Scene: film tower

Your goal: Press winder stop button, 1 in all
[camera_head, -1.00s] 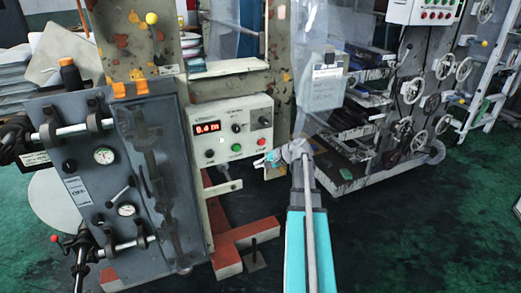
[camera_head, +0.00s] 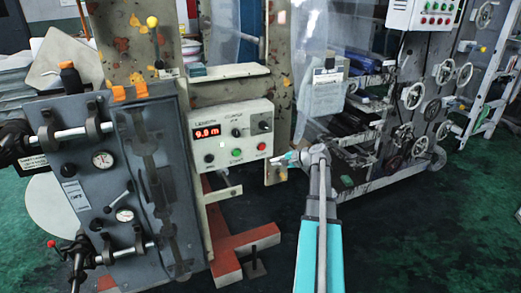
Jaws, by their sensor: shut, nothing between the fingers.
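The winder's white control panel (camera_head: 222,146) is mounted on the machine frame left of the middle. It has a lit red display (camera_head: 207,132), dark knobs, a green button (camera_head: 236,152) and a red button (camera_head: 262,146) near its lower right corner. The small labels by the buttons are too blurred to read. My gripper (camera_head: 276,161) is shut and empty. It points left, just right of and below the red button in the picture, and does not cover it. Whether the tips touch the panel's edge cannot be told.
A grey gauge cabinet (camera_head: 97,190) with handles and rollers stands to the left. A machine with several handwheels (camera_head: 413,95) stands at the right. A red floor beam (camera_head: 228,262) lies below the panel. Green floor (camera_head: 425,240) is open at the lower right.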

